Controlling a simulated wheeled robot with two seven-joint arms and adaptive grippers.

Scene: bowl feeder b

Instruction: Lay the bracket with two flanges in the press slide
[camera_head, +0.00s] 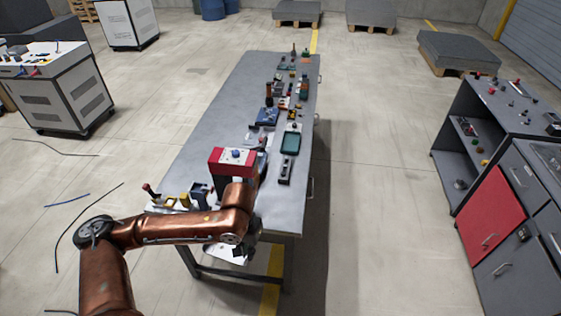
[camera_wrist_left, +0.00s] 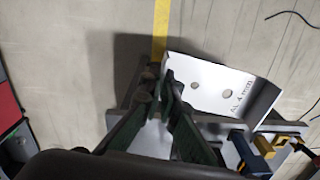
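The bracket (camera_wrist_left: 212,84) is a pale metal sheet with two holes and lettering on its face, bent into a lower strip at its right side. In the head view a pale part of it (camera_head: 222,253) shows below the table's near edge. My left gripper (camera_wrist_left: 164,88) has its dark green fingers close together at the bracket's left edge and appears shut on it; the exact grip is partly hidden. A red-topped machine (camera_head: 231,157), probably the press, stands on the table just beyond my forearm. Its slide is not clearly visible. My right gripper is out of view.
The long grey table (camera_head: 215,112) has small tools and parts along its right side; its left side is mostly bare. A dark-green tray (camera_head: 290,143) lies right of the red machine. Blue and yellow fixtures (camera_wrist_left: 263,147) stand close to the bracket.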

